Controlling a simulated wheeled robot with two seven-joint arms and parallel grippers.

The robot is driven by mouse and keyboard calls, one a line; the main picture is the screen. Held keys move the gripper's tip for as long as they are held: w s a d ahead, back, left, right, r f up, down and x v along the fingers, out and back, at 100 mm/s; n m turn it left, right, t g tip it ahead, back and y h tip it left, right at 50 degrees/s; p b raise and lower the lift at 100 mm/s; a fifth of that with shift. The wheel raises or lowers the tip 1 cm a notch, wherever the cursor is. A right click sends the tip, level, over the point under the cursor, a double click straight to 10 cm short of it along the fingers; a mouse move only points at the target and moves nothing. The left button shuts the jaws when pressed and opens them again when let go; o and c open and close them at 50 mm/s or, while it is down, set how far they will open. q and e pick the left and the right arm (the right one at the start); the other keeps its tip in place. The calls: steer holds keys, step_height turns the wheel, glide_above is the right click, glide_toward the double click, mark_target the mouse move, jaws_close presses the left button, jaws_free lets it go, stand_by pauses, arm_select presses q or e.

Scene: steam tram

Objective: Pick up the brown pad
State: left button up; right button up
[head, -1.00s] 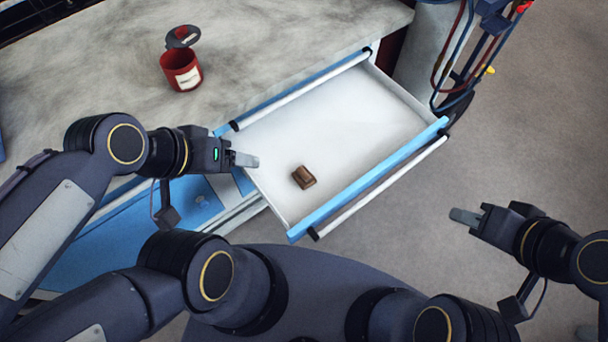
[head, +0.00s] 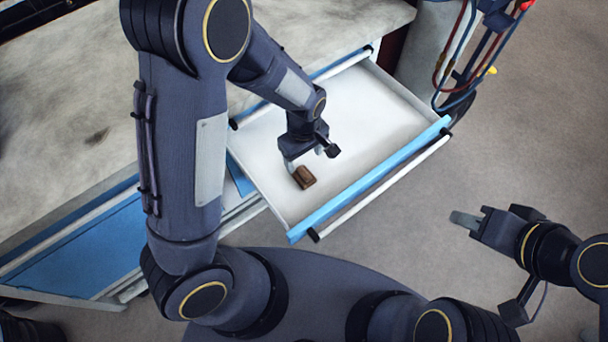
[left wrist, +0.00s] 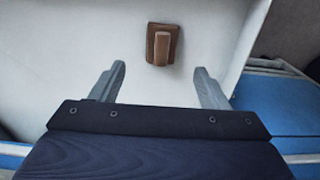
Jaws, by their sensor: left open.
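The brown pad (head: 304,177) lies on the white floor of the open drawer (head: 372,110), near its left front corner. It also shows in the left wrist view (left wrist: 163,44), ahead of the fingertips and roughly centred between them. My left gripper (head: 290,165) points down into the drawer, close to the pad. In the left wrist view its fingers (left wrist: 160,80) are open with nothing between them. My right gripper (head: 466,220) is held out over the floor at the right, outside the drawer; I cannot tell how far its fingers are apart.
The drawer's blue front (head: 375,178) carries a long white handle (head: 385,187). The grey worktop (head: 75,95) is behind and left, partly hidden by my left arm. Hoses (head: 465,55) hang at the upper right. The right part of the drawer is empty.

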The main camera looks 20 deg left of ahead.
mark_target(304, 172)
arm_select(q)
step_height(304, 172, down, 8)
steer(key=shift+s, duration=0.15)
stand_by(0.3)
steer(key=c, duration=1.1)
steer(key=shift+r, duration=0.5)
steer(key=shift+c, duration=0.2)
step_height(304, 172, up, 3)
steer(key=shift+f, duration=0.2)
steer(key=s+d+r+p, duration=0.1)
steer(key=s+d+r, duration=0.3)
steer(key=s+r, duration=0.5)
steer(key=s, duration=0.4)
steer(key=shift+s+r, duration=0.25)
